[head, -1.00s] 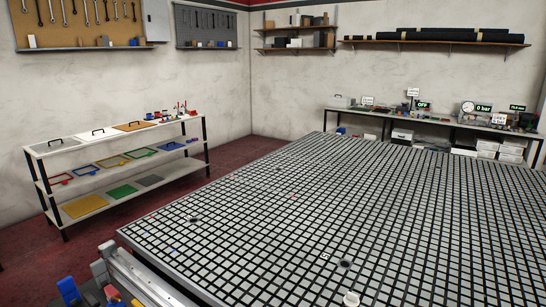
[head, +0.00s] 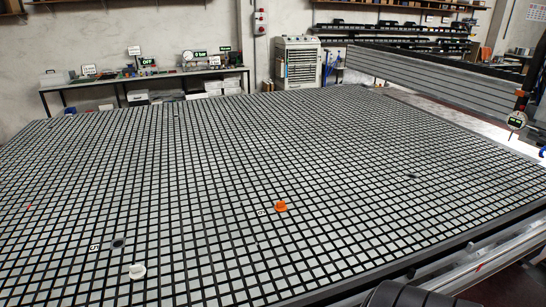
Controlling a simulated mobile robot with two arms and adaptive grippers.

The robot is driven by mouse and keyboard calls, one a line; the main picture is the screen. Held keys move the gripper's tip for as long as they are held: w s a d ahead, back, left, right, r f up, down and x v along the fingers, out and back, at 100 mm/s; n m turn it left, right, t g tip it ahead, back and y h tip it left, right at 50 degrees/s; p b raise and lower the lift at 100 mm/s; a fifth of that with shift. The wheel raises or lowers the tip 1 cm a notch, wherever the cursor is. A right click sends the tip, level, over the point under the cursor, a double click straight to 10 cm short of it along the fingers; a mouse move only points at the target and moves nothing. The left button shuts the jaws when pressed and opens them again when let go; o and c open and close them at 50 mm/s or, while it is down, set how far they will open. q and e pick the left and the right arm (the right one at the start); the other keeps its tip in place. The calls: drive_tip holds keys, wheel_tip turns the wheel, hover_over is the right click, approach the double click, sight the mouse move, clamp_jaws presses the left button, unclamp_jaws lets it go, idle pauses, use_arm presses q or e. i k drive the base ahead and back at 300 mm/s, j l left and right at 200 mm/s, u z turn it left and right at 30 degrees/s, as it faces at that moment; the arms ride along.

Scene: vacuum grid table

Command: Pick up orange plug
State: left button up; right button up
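The orange plug (head: 281,206) sits on the vacuum grid table (head: 330,150), a little right of the middle of the head view, beside a small number mark. It looks like a short, wide cap and stands apart from other things. Neither of my grippers shows in the head view. A dark rounded part at the bottom right edge may be part of my arm.
A white plug (head: 137,271) sits nearer at the lower left, with a dark hole (head: 118,243) behind it. Another dark hole (head: 411,176) is at the right. A metal rail (head: 480,265) runs along the right edge. The grid around the orange plug is clear.

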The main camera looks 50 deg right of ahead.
sight(281, 206)
drive_tip(key=z, duration=0.4)
drive_tip(key=k+z, duration=0.15)
drive_tip(key=z, duration=0.25)
drive_tip(key=l+z, duration=0.1)
drive_tip(key=z, duration=0.3)
drive_tip(key=l+z, duration=0.1)
drive_tip(key=z, duration=0.3)
drive_tip(key=k, duration=0.05)
